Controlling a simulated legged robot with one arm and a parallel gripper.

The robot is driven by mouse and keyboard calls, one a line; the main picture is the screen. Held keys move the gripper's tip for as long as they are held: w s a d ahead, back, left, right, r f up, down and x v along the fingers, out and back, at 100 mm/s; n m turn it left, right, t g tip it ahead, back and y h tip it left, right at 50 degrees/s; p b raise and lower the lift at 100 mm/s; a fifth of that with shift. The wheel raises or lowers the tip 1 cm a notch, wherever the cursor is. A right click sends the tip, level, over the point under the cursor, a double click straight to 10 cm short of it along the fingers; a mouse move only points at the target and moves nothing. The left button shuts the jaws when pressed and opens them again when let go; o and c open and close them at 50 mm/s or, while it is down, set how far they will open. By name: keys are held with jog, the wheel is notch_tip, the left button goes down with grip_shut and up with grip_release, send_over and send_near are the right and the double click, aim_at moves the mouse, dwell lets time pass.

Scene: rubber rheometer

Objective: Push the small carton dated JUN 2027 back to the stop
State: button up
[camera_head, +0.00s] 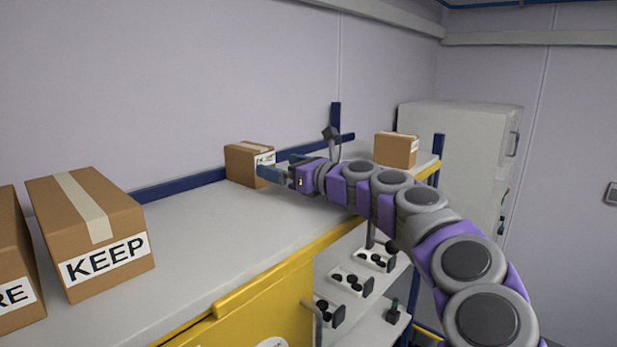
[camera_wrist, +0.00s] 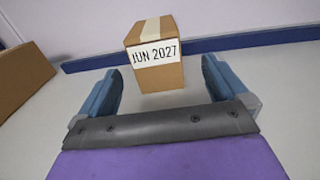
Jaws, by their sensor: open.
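The small carton marked JUN 2027 (camera_wrist: 153,80) stands upright ahead of my gripper (camera_wrist: 160,68) in the wrist view, its label facing me. It shows between the two blue fingers, which are open, with bare shelf between it and the gripper's palm. In the head view the carton (camera_head: 244,166) stands toward the back of the shelf, its label partly hidden by my gripper (camera_head: 272,167). The blue stop rail (camera_wrist: 230,42) runs behind the carton. Whether the carton's back touches the rail is hidden.
A larger carton marked KEEP (camera_head: 90,240) and another at the left edge stand on the grey shelf (camera_head: 215,240). A small carton (camera_head: 395,150) stands to the right, beyond my arm. A yellow edge (camera_head: 270,270) runs along the front. The shelf between KEEP and my gripper is clear.

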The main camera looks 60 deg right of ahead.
jog(key=s, duration=0.7)
jog(key=shift+s+a+b, duration=0.15)
jog(key=shift+a+b, duration=0.05)
jog(key=shift+b, duration=0.2)
jog(key=shift+f, duration=0.1)
